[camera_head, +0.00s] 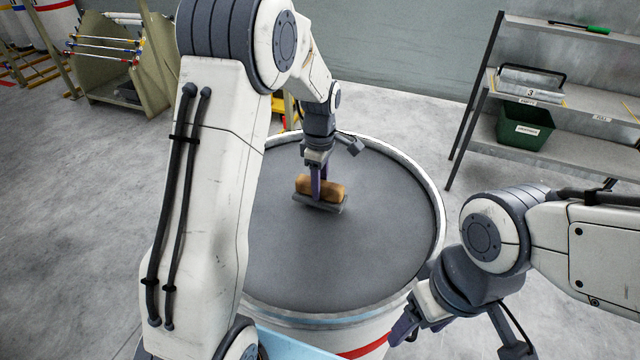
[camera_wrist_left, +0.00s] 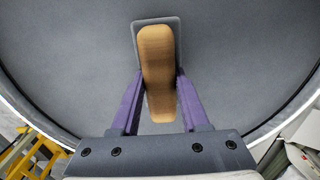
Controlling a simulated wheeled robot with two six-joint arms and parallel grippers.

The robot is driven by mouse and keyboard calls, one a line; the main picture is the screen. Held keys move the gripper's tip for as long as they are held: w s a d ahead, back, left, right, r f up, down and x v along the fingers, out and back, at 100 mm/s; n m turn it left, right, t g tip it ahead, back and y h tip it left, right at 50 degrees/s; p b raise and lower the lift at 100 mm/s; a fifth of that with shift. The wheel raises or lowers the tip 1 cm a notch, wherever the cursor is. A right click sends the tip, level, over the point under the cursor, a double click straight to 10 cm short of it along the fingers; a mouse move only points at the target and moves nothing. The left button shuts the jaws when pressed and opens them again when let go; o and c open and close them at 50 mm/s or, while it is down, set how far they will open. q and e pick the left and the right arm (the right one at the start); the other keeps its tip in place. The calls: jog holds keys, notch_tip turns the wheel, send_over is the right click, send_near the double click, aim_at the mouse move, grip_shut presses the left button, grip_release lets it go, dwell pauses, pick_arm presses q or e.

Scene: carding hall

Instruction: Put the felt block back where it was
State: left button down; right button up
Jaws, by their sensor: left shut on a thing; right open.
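The felt block (camera_head: 330,190) has a tan wooden back on a grey felt base. My left gripper (camera_head: 318,186) is shut on the wooden back, with a purple finger on each side. The left wrist view shows the block (camera_wrist_left: 158,65) lengthwise between the fingers, its grey base showing past the far end. The block is over the round grey top (camera_head: 350,255) of a white drum, near its upper middle. I cannot tell whether it touches the surface. My right gripper (camera_head: 408,328) is open and empty, low beside the drum's right front.
A metal shelf (camera_head: 560,100) at the right holds a green bin (camera_head: 525,128), a grey toolbox-like carrier (camera_head: 528,85) and a green-handled tool (camera_head: 580,26). A beige cart with rods (camera_head: 115,65) stands at the back left. Most of the drum top is bare.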

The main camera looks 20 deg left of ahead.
pick_arm(q)
jog(key=shift+f, duration=0.75)
jog(key=shift+f, duration=0.1)
jog(key=shift+f, duration=0.15)
jog(key=shift+c, duration=2)
grip_release()
